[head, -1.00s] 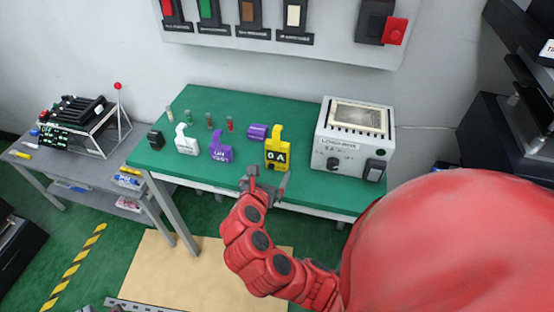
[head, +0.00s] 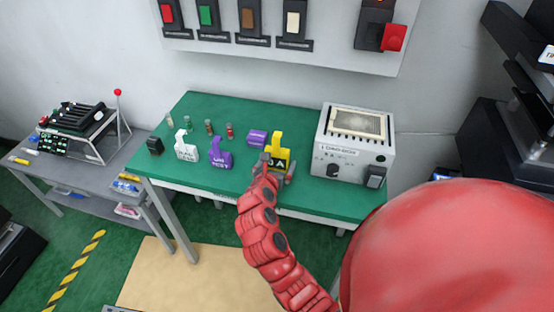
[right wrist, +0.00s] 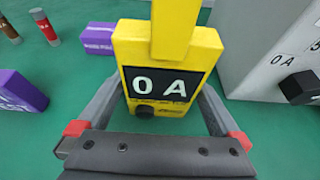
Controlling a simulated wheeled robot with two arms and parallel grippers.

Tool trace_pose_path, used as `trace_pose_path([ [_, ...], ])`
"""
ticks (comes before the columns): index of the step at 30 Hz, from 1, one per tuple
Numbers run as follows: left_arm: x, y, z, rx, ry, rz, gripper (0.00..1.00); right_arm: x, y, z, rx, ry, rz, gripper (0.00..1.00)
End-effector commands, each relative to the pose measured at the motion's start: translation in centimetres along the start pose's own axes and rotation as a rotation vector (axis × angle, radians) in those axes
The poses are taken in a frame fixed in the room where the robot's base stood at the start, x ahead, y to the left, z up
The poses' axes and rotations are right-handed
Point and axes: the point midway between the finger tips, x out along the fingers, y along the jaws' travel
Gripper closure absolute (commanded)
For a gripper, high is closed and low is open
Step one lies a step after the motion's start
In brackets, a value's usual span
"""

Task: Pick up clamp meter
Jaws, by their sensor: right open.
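The yellow clamp meter (head: 279,148) stands upright on the green table, its black display reading "0 A". In the right wrist view the clamp meter (right wrist: 166,62) fills the middle, facing me, with its upper part cut off by the frame. My right gripper (head: 273,172) is at the meter's front, low near the table. In the right wrist view my right gripper (right wrist: 158,110) is open, with one finger along each side of the meter's lower body. Whether the fingers touch it I cannot tell. My left gripper is not in view.
A grey box device (head: 352,148) stands close right of the meter. A purple block (head: 257,137) lies just behind left. A purple clamp-shaped item (head: 220,155) and a white one (head: 186,148) stand farther left, with small cylinders behind them. The table's front strip is clear.

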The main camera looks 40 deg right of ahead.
Motion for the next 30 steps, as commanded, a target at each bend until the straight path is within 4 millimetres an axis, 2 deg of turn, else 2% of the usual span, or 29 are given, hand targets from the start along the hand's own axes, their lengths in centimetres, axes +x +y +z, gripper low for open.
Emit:
trace_pose_path([
  [5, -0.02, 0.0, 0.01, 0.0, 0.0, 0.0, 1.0, 0.04, -0.01, -0.03, -0.001, 0.0, 0.0, 0.0],
  [6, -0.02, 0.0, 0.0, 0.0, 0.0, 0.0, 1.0, 0.04, -0.01, -0.04, -0.001, 0.0, 0.0, 0.04],
  [21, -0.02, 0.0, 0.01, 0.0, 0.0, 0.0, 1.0, 0.02, -0.03, -0.06, -0.001, 0.0, -0.001, 0.92],
  [30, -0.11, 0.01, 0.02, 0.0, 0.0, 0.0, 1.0, -0.1, -0.07, 0.31, -0.001, -0.001, -0.002, 0.92],
])
